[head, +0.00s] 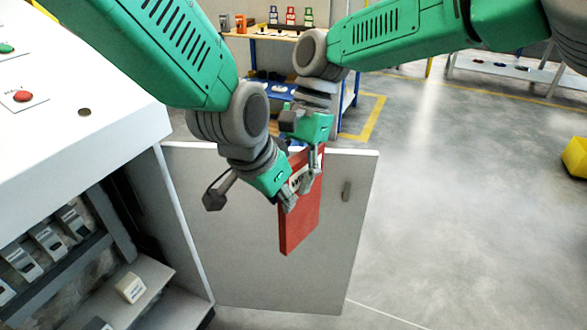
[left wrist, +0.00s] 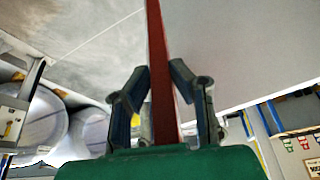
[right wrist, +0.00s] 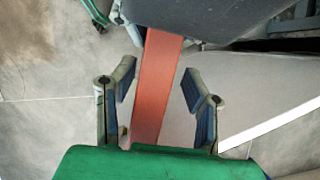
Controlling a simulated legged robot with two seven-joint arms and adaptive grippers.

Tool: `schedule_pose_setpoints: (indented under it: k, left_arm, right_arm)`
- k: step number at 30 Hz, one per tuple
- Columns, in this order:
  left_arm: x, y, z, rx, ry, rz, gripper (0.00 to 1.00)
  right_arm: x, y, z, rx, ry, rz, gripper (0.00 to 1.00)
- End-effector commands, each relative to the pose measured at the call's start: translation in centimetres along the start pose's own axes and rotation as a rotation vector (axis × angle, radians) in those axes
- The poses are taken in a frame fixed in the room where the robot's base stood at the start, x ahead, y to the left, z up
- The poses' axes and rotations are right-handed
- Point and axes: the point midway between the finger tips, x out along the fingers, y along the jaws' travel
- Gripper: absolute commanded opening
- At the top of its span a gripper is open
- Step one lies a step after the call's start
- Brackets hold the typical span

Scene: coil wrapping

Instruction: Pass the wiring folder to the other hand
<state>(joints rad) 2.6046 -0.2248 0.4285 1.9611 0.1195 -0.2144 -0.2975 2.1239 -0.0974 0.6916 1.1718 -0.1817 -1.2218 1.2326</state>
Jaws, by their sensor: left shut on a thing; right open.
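The wiring folder is a flat red slab (head: 301,222), held upright in front of the grey cabinet door in the head view. My left gripper (head: 289,203) is shut on the red folder; the left wrist view shows its fingers on both sides of the thin red edge (left wrist: 161,75). My right gripper (head: 308,172) is open at the folder's upper part. In the right wrist view the folder's red edge (right wrist: 157,85) runs between the spread fingers of my right gripper (right wrist: 159,88), with a gap on each side.
The open grey cabinet door (head: 345,250) stands behind the folder. A white control cabinet (head: 70,90) with shelves of switchgear is at left. A workbench (head: 270,37) stands behind, and a yellow bin (head: 575,157) is at far right.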

Motion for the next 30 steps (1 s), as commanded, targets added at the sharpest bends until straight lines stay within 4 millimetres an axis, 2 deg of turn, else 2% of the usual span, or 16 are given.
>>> schedule_pose_setpoints:
  k: [2, 3, 5, 6, 7, 10, 11, 12, 13, 23, 26, 30]
  left_arm:
    - [0.0, 0.0, -0.1, 0.0, 0.002, 0.0, 0.0]
    - [0.0, 0.0, -0.1, 0.0, 0.002, 0.0, 0.0]
    - [0.0, 0.0, -0.1, 0.0, 0.001, 0.0, 0.0]
    - [0.0, 0.0, -0.1, 0.0, 0.002, 0.0, 0.0]
    - [0.0, 0.0, -0.1, 0.001, 0.001, 0.0, 0.0]
    - [0.0, 0.1, -0.1, 0.002, 0.001, 0.002, 0.0]
    - [0.0, 0.2, -0.1, 0.003, 0.001, 0.003, 0.21]
    - [0.0, 0.2, -0.1, 0.003, 0.001, 0.003, 0.35]
    - [0.0, 0.2, -0.1, 0.003, 0.001, 0.003, 0.42]
    - [-0.2, 0.0, 0.0, 0.001, 0.001, 0.001, 0.42]
    - [-1.1, 0.0, -0.1, 0.0, 0.002, 0.0, 0.42]
    - [-3.7, 0.0, -0.2, 0.001, 0.006, -0.001, 0.42]
  right_arm:
    - [0.0, 0.0, 0.0, 0.0, 0.0, 0.0, 0.41]
    - [0.0, 0.0, 0.0, 0.0, 0.0, 0.0, 0.38]
    - [0.0, 0.0, 0.0, 0.0, 0.0, 0.0, 0.17]
    - [0.0, 0.0, 0.0, 0.0, 0.0, 0.0, 0.03]
    - [0.0, 0.0, 0.0, 0.0, 0.0, -0.001, 0.0]
    - [-0.1, -0.1, 0.0, 0.0, 0.0, -0.003, 0.0]
    - [-0.1, -0.1, 0.0, -0.001, 0.0, -0.005, 0.0]
    - [-0.1, -0.2, 0.0, -0.001, 0.001, -0.007, 0.0]
    - [-0.1, -0.2, 0.0, -0.001, 0.001, -0.007, 0.0]
    - [-0.1, -0.1, 0.0, 0.0, 0.0, -0.002, 0.0]
    - [-0.1, 0.0, 0.0, 0.0, 0.0, -0.002, 0.0]
    - [-0.1, 0.0, 0.0, 0.0, 0.0, -0.001, 0.0]
